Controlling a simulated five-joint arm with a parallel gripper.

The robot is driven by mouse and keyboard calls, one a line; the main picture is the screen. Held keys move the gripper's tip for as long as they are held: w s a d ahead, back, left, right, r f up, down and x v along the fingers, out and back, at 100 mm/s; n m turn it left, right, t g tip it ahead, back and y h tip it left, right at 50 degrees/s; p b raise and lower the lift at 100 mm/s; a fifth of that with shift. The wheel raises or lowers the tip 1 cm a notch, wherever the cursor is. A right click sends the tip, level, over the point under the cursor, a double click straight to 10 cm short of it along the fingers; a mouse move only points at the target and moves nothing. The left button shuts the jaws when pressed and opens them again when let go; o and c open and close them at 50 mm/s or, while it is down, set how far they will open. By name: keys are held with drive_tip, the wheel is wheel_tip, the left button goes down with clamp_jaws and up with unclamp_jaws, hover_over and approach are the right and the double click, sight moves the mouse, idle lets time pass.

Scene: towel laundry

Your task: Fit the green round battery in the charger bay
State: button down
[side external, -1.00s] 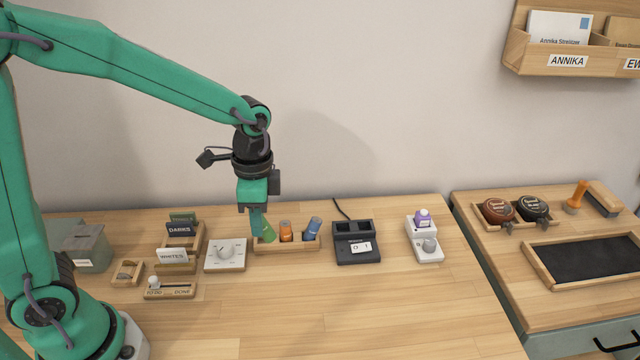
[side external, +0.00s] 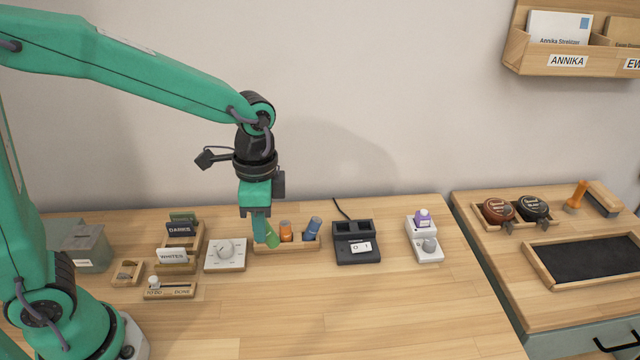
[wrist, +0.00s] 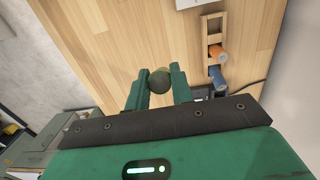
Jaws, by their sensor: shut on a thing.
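The green round battery (side external: 272,236) is at the left end of the wooden battery tray (side external: 290,247), tilted in the side view. My gripper (side external: 264,232) is shut on it. In the wrist view the battery's round end (wrist: 159,80) shows between the two fingers of my gripper (wrist: 160,88). The side view does not show clearly whether the battery is clear of the tray. The dark charger (side external: 356,243) stands to the right of the tray, with open bays at its back and a white label on its front.
An orange battery (side external: 285,231) and a blue battery (side external: 312,229) stand in the tray just right of my gripper. A white dial box (side external: 226,254) is close on the left. A white unit with a purple-topped piece (side external: 424,240) stands right of the charger. The front table is clear.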

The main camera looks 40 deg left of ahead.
drive_tip(key=shift+w, duration=0.15)
drive_tip(key=shift+w+d+r, duration=0.1)
drive_tip(key=shift+w+d, duration=0.05)
drive_tip(key=shift+w, duration=0.4)
drive_tip(key=w+d+f+n+g, duration=0.1)
drive_tip(key=w+f+n+g, duration=0.1)
drive_tip(key=w, duration=0.7)
drive_tip(key=w+d+f+n+g+y, duration=0.1)
drive_tip(key=w+f+n+g, duration=0.1)
drive_tip(key=w, duration=0.8)
drive_tip(key=shift+w+d+f, duration=0.25)
drive_tip(key=shift+d+f, duration=0.05)
drive_tip(key=shift+d, duration=0.1)
drive_tip(key=shift+f, duration=0.15)
drive_tip(key=shift+f, duration=1.7)
